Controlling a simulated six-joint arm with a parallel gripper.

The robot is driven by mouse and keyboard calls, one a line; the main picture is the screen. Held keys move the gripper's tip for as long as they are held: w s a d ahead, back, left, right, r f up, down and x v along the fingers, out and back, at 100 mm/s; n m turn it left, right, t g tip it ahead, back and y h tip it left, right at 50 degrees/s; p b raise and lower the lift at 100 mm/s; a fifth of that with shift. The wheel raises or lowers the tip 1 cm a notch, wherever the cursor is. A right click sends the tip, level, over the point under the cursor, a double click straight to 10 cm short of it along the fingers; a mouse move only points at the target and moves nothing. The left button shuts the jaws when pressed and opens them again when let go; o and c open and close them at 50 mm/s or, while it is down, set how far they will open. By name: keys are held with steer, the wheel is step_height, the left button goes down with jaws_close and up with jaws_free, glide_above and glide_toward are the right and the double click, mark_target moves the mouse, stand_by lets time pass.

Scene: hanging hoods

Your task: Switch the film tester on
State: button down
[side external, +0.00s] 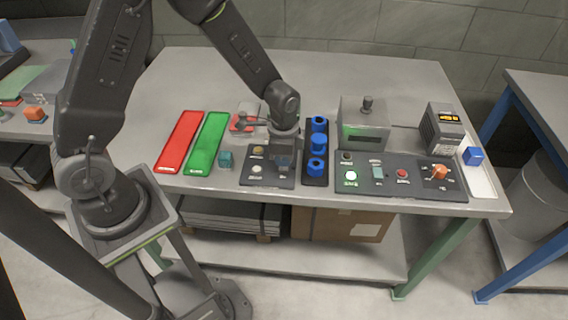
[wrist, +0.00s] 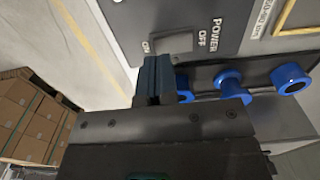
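My gripper (side external: 283,158) points down over the right part of a dark control panel (side external: 267,182), left of the blue spools. In the wrist view, its fingers (wrist: 157,80) look closed together with nothing visible between them. A grey rocker switch (wrist: 174,44) labelled POWER, with ON and OFF marks, shows just beyond the fingertips. Whether the fingertips touch the switch I cannot tell. The panel also bears a white button (side external: 257,173) and a yellowish knob (side external: 258,150). No film tester name is readable; which machine it is I cannot tell.
Blue spools (side external: 317,145) stand in a dark rack close right of my gripper. A second panel (side external: 400,188) with buttons and an orange knob (side external: 439,171) lies further right, before a grey machine (side external: 364,122). Red (side external: 180,142) and green (side external: 207,143) trays lie left.

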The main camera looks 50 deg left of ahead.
steer(key=shift+f, duration=1.25)
stand_by(0.6)
steer(key=shift+r, duration=3.55)
steer(key=s+a+r+n+t, duration=0.1)
steer(key=s+r+n+t, duration=0.4)
steer(key=r, duration=0.9)
steer(key=s+r+n, duration=0.4)
steer(key=s+r, duration=0.3)
steer(key=s, duration=0.4)
steer(key=shift+s+a+t, duration=0.3)
steer(key=shift+s, duration=0.1)
